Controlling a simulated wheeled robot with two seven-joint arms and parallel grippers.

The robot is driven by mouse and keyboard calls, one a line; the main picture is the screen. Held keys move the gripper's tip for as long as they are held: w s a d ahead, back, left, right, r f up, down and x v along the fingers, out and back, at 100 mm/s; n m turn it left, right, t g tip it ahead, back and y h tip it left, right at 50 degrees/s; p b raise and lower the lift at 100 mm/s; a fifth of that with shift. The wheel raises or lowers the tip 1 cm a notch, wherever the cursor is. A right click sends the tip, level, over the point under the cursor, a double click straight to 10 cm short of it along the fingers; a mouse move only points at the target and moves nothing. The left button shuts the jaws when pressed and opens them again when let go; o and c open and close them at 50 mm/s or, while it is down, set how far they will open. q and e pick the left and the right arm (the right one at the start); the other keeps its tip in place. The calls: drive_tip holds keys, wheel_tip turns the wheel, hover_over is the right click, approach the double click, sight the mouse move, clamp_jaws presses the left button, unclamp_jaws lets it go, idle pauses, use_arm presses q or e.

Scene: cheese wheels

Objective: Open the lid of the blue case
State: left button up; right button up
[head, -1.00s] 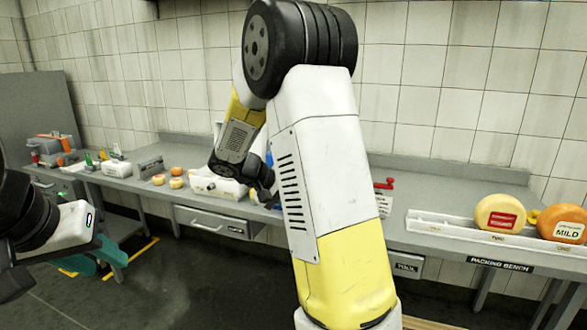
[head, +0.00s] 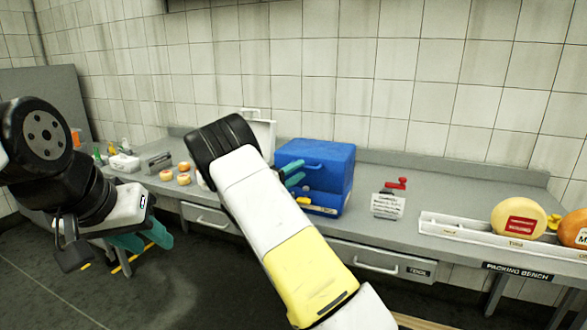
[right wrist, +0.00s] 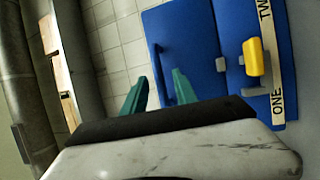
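The blue case (head: 335,165) stands on the bench with its lid down. In the right wrist view its blue face (right wrist: 205,50) shows a dark blue bar handle (right wrist: 158,68), a yellow latch (right wrist: 257,58) and a pale strip (right wrist: 277,95) reading ONE and TWO. My right gripper (head: 294,173) is at the case's front, by the handle. In the wrist view its teal fingers (right wrist: 160,82) are apart, with the handle appearing between them; contact cannot be told. My left gripper (head: 143,239) hangs at the left, away from the case, its teal fingers apart and empty.
Small cheeses (head: 183,178) and a white bin (head: 124,163) lie to the left. A wall stands close behind.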

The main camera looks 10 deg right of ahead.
sight(304, 167)
drive_tip(key=shift+x, duration=1.6)
clamp_jaws()
